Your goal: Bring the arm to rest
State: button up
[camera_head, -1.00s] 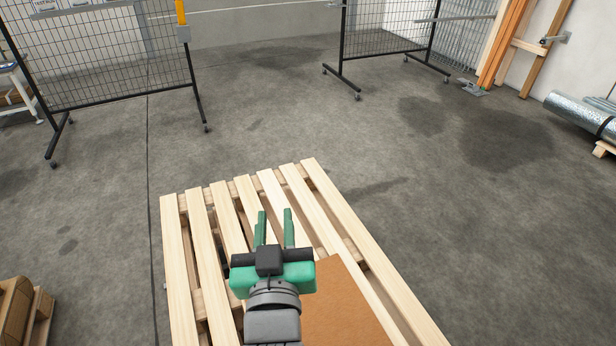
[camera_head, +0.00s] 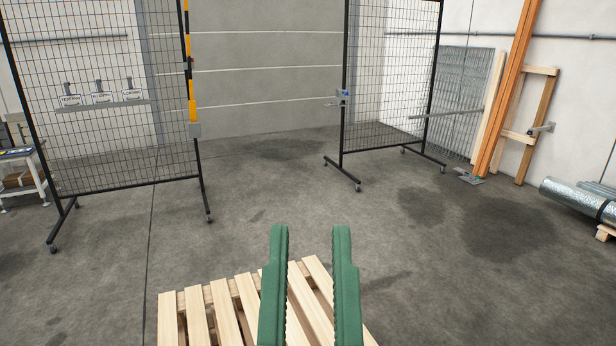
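My gripper (camera_head: 310,240) is at the lower middle of the head view, with its two green fingers pointing up in the picture. The fingers are apart and nothing shows between them except the floor and pallet behind. The rest of my arm is below the picture edge. A wooden pallet (camera_head: 222,310) lies on the floor behind and below the fingers. Only its far part shows, and the slats in view are bare. Its near part is cut off by the picture edge.
Two wheeled mesh panels (camera_head: 95,110) and (camera_head: 395,80) stand at the back left and right, with a gap between them. Wooden and orange posts (camera_head: 515,90) lean at the right wall. Wrapped silver rolls (camera_head: 580,200) lie at the far right. The floor (camera_head: 280,190) between is clear.

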notch_tip(320, 180, up, 40)
jog(key=p, duration=3.6)
jog(key=shift+a+f+y, duration=0.2)
jog(key=shift+a+y, duration=0.05)
jog(key=shift+y, duration=0.15)
